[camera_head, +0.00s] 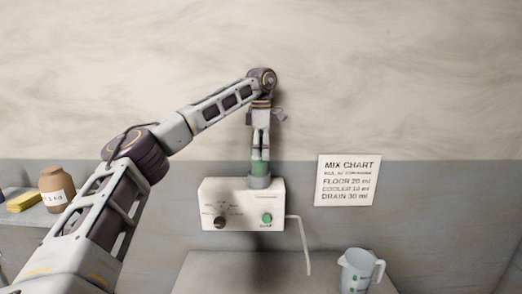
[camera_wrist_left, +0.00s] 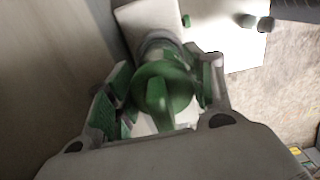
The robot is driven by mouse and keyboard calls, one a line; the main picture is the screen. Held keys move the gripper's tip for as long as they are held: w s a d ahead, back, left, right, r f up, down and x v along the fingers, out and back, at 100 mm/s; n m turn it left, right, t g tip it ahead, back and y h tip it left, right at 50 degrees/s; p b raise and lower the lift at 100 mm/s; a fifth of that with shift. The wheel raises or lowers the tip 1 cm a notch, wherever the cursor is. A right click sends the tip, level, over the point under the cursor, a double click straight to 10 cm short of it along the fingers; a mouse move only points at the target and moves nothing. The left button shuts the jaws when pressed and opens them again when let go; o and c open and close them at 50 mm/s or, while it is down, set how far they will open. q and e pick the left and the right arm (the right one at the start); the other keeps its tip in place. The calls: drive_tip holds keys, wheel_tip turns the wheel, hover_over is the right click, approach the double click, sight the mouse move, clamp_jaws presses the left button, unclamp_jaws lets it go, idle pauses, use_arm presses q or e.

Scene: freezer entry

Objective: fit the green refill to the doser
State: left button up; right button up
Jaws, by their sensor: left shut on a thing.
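The doser (camera_head: 230,205) is a white wall box with a dark knob, a green button and a grey collar (camera_head: 260,183) on its top right. My left gripper (camera_head: 261,156) points down above the collar, shut on the green refill (camera_head: 260,168). The refill is upright and lined up over the collar; its lower end meets or enters it, but I cannot tell how deep it sits. In the left wrist view the round green refill (camera_wrist_left: 165,92) lies between the fingers, with the grey collar (camera_wrist_left: 160,46) just beyond. My right gripper is not in view.
A mix chart (camera_head: 347,180) hangs on the wall right of the doser. A bent pipe (camera_head: 304,245) comes off its right side. A measuring jug (camera_head: 356,270) stands on the counter (camera_head: 230,275) below. A brown jar (camera_head: 57,188) and yellow sponge (camera_head: 24,201) are on the left shelf.

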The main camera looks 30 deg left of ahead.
use_arm(q)
drive_tip(key=o, duration=1.2)
drive_tip(key=shift+r, duration=5.95)
drive_tip(key=shift+s, duration=0.1)
